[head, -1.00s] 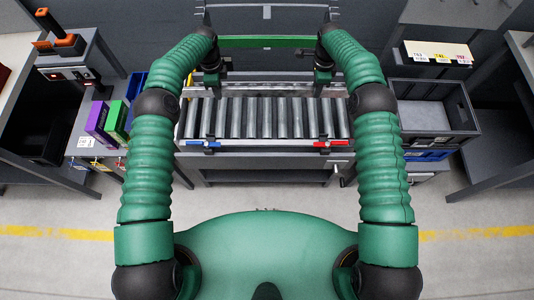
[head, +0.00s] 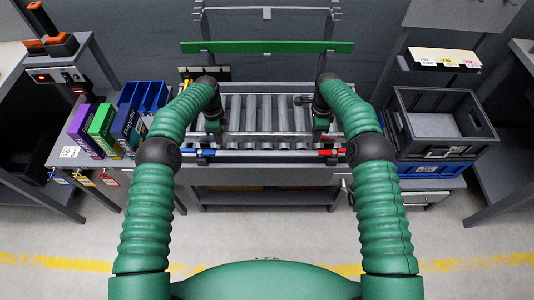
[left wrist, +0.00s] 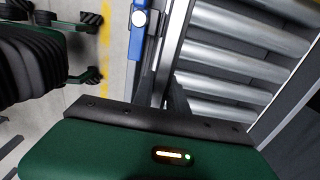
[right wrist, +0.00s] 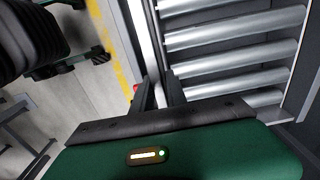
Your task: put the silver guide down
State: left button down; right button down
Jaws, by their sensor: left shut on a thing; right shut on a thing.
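The silver guide (head: 268,137) is a long thin bar lying across the near side of the roller conveyor (head: 262,112). My left gripper (head: 213,138) is shut on it near its left end. My right gripper (head: 321,136) is shut on it near its right end. The guide runs roughly level, close to the near rail with the blue clamp (head: 206,153) and the red clamp (head: 326,152). It also shows as a bright strip in the right wrist view (right wrist: 153,45). I cannot tell if it touches the conveyor. My fingertips are mostly hidden.
A green guide (head: 268,47) sits on the rack behind the conveyor. A grey crate (head: 440,152) stands at the right. Purple, green and blue boxes (head: 104,130) and a blue bin (head: 150,95) stand at the left. The rollers beyond the guide are bare.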

pick_arm(q)
jog(key=shift+w, duration=0.1)
pick_arm(e)
jog(key=shift+w, duration=0.1)
pick_arm(q)
jog(key=shift+f, duration=0.15)
pick_arm(e)
jog(key=shift+f, duration=0.15)
